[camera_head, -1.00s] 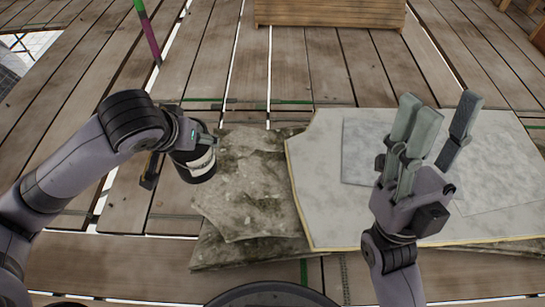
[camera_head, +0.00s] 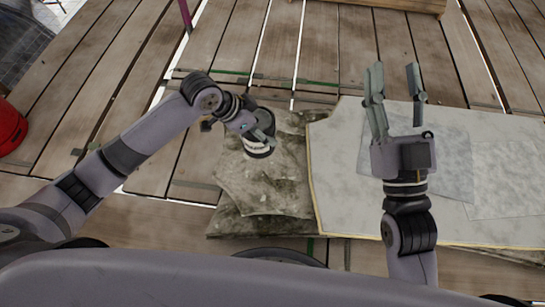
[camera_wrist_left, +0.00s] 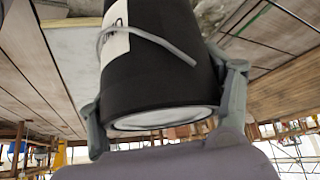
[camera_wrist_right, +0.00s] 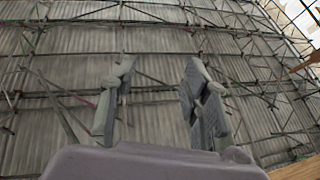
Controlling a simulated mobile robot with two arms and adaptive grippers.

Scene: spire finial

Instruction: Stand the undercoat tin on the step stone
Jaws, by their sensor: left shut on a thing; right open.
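The undercoat tin (camera_head: 258,150), black with a white label, is in my left gripper (camera_head: 256,133) over the back left part of the stone in the head view. It looks upright. I cannot tell whether its base touches the stone. In the left wrist view the tin (camera_wrist_left: 158,75) with its wire handle sits between both fingers. The rough, mossy stone (camera_head: 262,187), apparently the step stone, lies in stacked slabs on the planks. My right gripper (camera_head: 396,85) is open and empty, fingers raised, above a pale slab.
The pale slab (camera_head: 345,205) with thin grey sheets lies right of the stone. A red object (camera_head: 10,128) stands at the far left. A wooden crate (camera_head: 400,4) is at the back.

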